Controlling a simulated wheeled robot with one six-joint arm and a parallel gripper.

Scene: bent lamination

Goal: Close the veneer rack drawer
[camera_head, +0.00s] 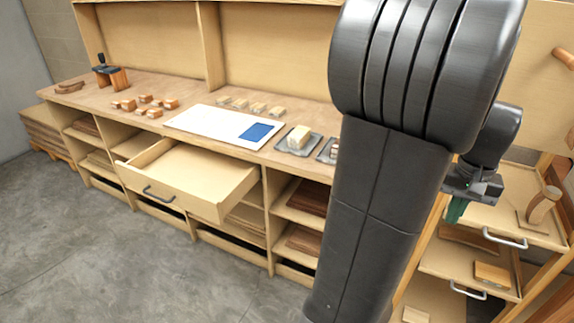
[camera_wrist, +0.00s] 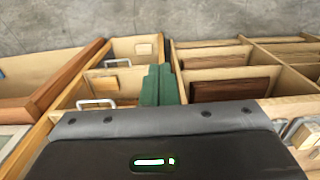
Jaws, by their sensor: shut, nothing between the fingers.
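A pale wooden drawer (camera_head: 190,178) stands pulled out of the rack under the long bench, in the left half of the head view. It looks empty, and a dark bar handle (camera_head: 160,195) is on its front. My gripper (camera_head: 456,210) is far to the right of this drawer, beside the shelf unit at right. Its green fingers are together with nothing between them, as the wrist view also shows (camera_wrist: 160,86). My arm hides part of the bench in the head view. The pulled-out drawer cannot be made out in the wrist view.
The bench top (camera_head: 85,95) carries wooden blocks (camera_head: 145,103), a white board (camera_head: 222,126) and grey trays (camera_head: 298,140). A unit at right has trays with pale handles (camera_head: 505,241), close to my gripper. The concrete floor (camera_head: 120,265) before the drawer is clear.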

